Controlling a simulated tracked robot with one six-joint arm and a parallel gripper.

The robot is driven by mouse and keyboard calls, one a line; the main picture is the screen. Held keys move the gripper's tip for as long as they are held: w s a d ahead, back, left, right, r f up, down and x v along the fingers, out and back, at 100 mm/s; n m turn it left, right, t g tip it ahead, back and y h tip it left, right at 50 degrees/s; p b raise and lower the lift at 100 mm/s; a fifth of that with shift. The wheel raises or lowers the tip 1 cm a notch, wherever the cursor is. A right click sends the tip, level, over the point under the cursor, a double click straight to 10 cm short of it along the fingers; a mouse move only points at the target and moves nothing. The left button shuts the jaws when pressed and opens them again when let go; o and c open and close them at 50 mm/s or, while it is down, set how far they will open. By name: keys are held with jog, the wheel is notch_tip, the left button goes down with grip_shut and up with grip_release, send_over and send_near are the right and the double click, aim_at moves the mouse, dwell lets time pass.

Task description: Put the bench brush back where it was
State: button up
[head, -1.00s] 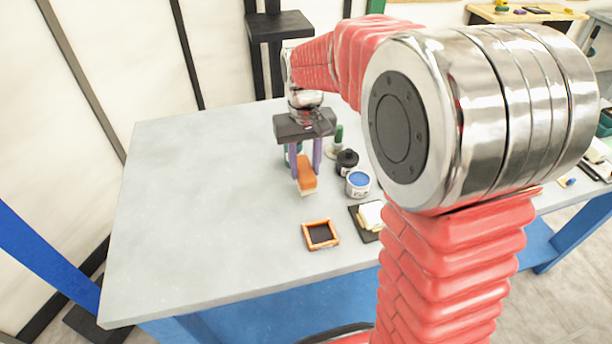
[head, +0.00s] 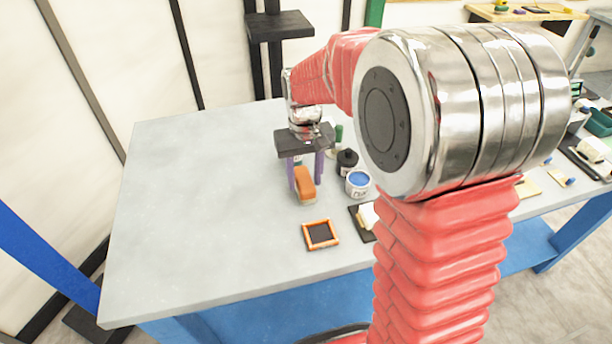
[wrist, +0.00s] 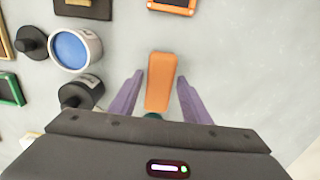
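The bench brush (head: 305,184), an orange block with a thin pale lower edge in the head view, is at the table's middle, under my gripper (head: 306,178). In the wrist view the brush (wrist: 160,82) lies between the two purple fingers of my gripper (wrist: 158,85), with grey tabletop showing on both sides of it. The fingers are open and do not appear to touch it. The brush seems to rest on the table (head: 190,210). Its far end is hidden under the gripper body, where a bit of dark green shows.
Close to the right stand a blue-topped tin (head: 358,183) and a black jar (head: 347,161). An orange frame with a dark centre (head: 320,234) lies in front, near a black pad with a pale block (head: 364,220). The table's left side is clear.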

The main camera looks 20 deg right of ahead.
aim_at(306, 184)
jog(key=shift+o, duration=0.7)
jog(key=shift+r, duration=0.15)
notch_tip(306, 184, up, 12)
dwell(0.6)
jog(key=s+t, duration=0.5)
jog(key=s, duration=1.6)
jog(key=shift+s+d+t, duration=0.2)
jog(key=shift+s+t, duration=0.1)
